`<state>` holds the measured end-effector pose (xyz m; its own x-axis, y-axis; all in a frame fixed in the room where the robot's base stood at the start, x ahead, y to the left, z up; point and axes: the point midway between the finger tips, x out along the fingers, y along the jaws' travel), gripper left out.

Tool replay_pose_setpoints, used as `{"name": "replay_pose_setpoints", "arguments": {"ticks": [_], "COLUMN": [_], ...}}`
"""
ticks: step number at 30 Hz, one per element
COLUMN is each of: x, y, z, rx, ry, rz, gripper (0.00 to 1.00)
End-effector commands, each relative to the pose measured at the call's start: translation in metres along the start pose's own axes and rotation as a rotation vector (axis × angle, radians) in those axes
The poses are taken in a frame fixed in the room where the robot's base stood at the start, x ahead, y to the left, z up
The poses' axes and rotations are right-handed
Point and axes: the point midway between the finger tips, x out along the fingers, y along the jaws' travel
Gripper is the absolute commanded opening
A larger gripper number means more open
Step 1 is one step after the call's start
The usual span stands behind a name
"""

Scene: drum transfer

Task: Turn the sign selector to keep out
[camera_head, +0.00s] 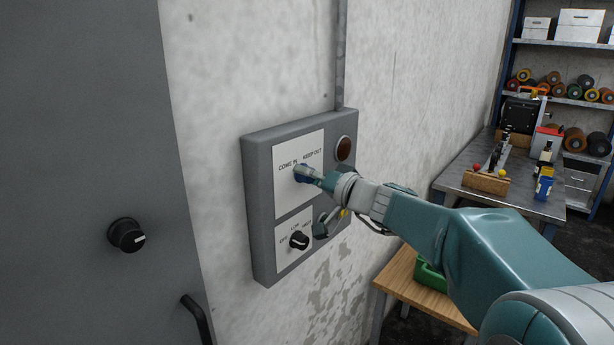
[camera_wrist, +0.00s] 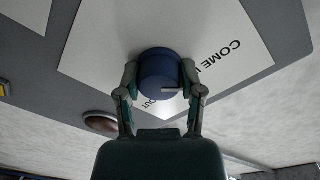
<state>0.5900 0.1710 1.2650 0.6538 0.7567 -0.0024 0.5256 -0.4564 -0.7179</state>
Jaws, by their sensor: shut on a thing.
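The blue sign selector knob (camera_wrist: 158,82) sits on the white plate of a grey wall box (camera_head: 261,215). My gripper (camera_head: 306,175) is shut on the knob, with one finger on each side of it in the wrist view. The knob's white pointer line lies toward the right in the wrist view, in the gap between the two labels. The "COME IN" label (camera_head: 287,165) and the "KEEP OUT" label (camera_head: 312,154) are printed above the knob in the head view. In the wrist view, the knob and a finger cover part of "KEEP OUT".
A black selector (camera_head: 299,240) is lower on the box, and a dark red-brown lamp (camera_head: 343,148) is at its upper right. A grey door (camera_head: 90,110) with a black knob (camera_head: 127,235) is at left. A metal table (camera_head: 455,180) and shelves stand at right.

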Motion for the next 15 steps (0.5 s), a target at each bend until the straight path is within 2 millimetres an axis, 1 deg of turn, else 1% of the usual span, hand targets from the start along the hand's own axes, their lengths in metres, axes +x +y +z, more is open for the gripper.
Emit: {"name": "replay_pose_setpoints", "arguments": {"ticks": [8, 15], "x": [-0.0018, -0.0026], "y": [0.0022, 0.0032], "z": [-0.0028, -0.0037], "rx": [0.127, 0.335], "ry": [0.002, -0.004], "rz": [0.010, 0.018], "gripper": [0.02, 0.02]}}
